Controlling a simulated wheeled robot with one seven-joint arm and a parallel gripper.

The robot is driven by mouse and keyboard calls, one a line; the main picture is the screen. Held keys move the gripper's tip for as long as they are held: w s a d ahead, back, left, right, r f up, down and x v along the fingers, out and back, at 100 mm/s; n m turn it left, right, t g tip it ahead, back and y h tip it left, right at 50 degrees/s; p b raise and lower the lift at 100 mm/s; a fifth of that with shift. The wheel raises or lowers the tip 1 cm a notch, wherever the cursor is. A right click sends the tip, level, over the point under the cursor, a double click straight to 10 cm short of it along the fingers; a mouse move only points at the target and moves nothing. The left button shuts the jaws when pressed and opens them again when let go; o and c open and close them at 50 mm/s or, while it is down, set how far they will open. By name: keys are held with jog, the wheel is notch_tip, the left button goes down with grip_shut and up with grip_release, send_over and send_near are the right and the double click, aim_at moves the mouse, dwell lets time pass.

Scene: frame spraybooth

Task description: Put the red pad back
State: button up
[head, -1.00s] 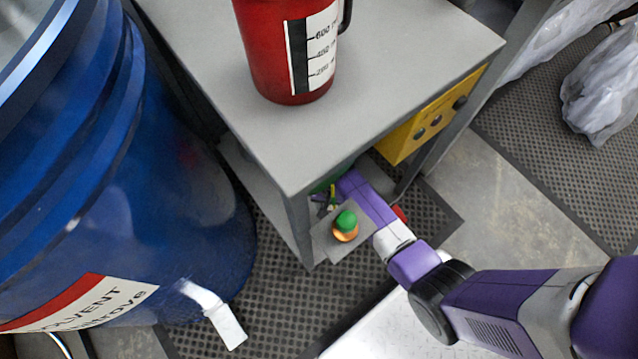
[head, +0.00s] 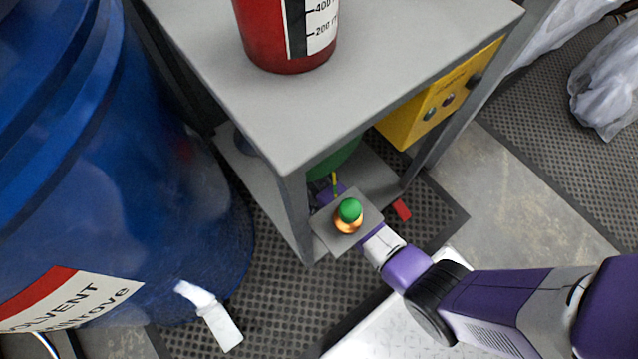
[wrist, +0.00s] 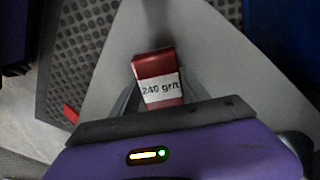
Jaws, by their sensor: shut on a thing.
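The red pad (wrist: 153,65), with a white label reading "240 grit", is between the dark fingers of my gripper (wrist: 157,80) in the wrist view. The gripper is shut on it, above a flat grey surface; I cannot tell whether the pad touches it. In the head view, part of my purple wrist or gripper (head: 330,192) shows at the bench's lower shelf (head: 375,185). The fingers and held pad are hidden there. A second small red piece (head: 402,210) lies by the shelf's right edge; a red piece also shows at left in the wrist view (wrist: 70,113).
A small grey plate (head: 325,228) with a green and orange item (head: 348,214) overlaps my arm. A red measuring jug (head: 265,40) stands on the bench top (head: 200,60). A yellow box (head: 410,125) hangs below it. A blue solvent drum (head: 110,190) stands left.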

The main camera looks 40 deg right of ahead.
jog(key=shift+f, duration=0.15)
jog(key=o, duration=1.3)
notch_tip(320, 180, up, 8)
jog(key=p, duration=0.4)
jog(key=shift+s, duration=0.1)
